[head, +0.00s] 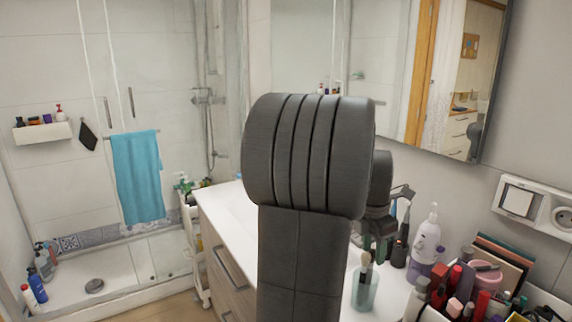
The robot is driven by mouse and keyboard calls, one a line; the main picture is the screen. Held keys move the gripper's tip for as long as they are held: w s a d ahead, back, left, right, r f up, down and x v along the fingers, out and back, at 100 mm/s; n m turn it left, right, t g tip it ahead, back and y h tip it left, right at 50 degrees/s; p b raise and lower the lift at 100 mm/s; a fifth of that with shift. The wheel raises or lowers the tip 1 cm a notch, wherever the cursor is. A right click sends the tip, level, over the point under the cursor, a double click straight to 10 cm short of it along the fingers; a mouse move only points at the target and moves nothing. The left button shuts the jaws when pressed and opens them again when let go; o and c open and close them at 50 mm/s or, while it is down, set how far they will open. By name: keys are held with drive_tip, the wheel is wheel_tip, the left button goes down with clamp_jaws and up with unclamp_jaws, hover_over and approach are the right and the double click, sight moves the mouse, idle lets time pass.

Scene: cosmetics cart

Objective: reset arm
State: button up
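My own dark grey arm stands upright in the middle of the head view and covers much of the counter behind it. What looks like my gripper (379,222) shows as a dark part just right of the arm, over the counter. It is mostly hidden, and I cannot see whether its fingers are open or hold anything. A white cart (193,232) with bottles on top stands at the left end of the counter.
The white counter (233,205) carries a glass with a brush (365,288), a lavender pump bottle (427,245) and crowded cosmetics at lower right. A mirror cabinet (455,80) hangs above. A blue towel (138,178) hangs at the shower on the left.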

sight(373, 264)
drive_tip(key=f, duration=0.4)
drive_tip(key=shift+w+d+f, duration=0.1)
drive_tip(key=shift+d, duration=0.15)
drive_tip(key=shift+r, duration=1.9)
